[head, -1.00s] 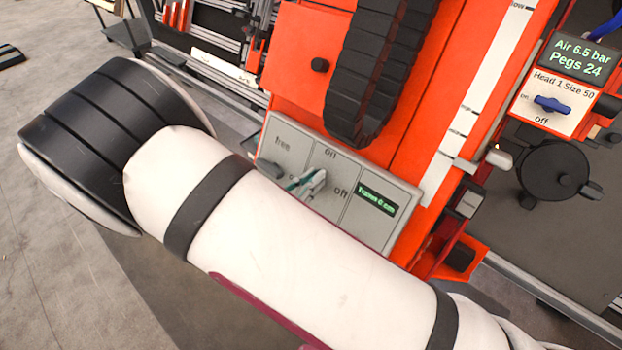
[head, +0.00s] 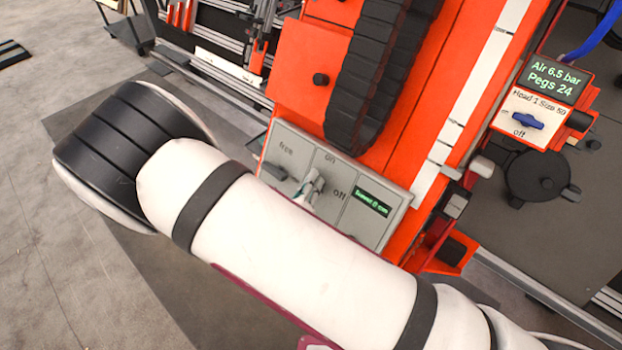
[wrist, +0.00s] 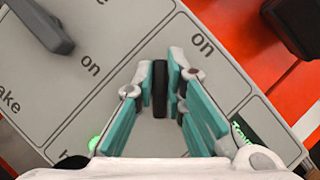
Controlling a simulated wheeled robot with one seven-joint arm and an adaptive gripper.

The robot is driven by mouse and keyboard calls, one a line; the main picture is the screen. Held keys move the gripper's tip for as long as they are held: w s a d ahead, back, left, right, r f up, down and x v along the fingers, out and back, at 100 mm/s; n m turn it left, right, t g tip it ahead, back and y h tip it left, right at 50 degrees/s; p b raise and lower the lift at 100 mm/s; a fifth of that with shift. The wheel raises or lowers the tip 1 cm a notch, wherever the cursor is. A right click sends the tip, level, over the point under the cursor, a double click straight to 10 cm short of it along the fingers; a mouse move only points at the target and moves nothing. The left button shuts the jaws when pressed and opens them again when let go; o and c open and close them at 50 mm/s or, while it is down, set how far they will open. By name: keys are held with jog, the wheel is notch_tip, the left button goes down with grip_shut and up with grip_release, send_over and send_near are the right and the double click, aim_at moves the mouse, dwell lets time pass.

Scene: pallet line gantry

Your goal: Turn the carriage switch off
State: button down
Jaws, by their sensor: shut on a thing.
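The carriage switch is a slim black handle (wrist: 160,90) on a grey panel (head: 355,228), which is fixed to an orange machine. The panel reads "on" above the switch and "off" to its right. In the wrist view the handle lies between the teal fingers of my gripper (wrist: 160,100), at a slant to the panel's lettering. My gripper is shut on it. In the head view my gripper (head: 309,187) shows at the panel, and my white arm hides the panel's lower part. Which label the handle points to is unclear.
A grey lever (wrist: 48,28) marked "free" and "on" is on the same panel, left of my gripper. A small travel display (head: 371,201) is at the right. A green light (wrist: 95,143) glows nearby. A blue switch (head: 528,121) and black cable chain (head: 378,75) are farther off.

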jog(key=n+y+p, duration=0.1)
jog(key=n, duration=0.1)
jog(key=n+g+y+p, duration=0.1)
jog(key=n, duration=0.2)
jog(key=shift+a+p, duration=0.1)
jog(key=shift+p, duration=0.2)
jog(key=shift+a+f+n+g+y+p, duration=0.1)
jog(key=shift+n+g+y+p, duration=0.35)
jog(key=shift+n, duration=0.7)
jog(key=shift+f+n+g+y+p, duration=0.1)
jog(key=shift+n+g+y+p, duration=0.35)
jog(key=shift+n, duration=0.7)
jog(key=c, duration=1.6)
grip_release()
jog(key=shift+c, duration=0.2)
jog(key=v, duration=1.2)
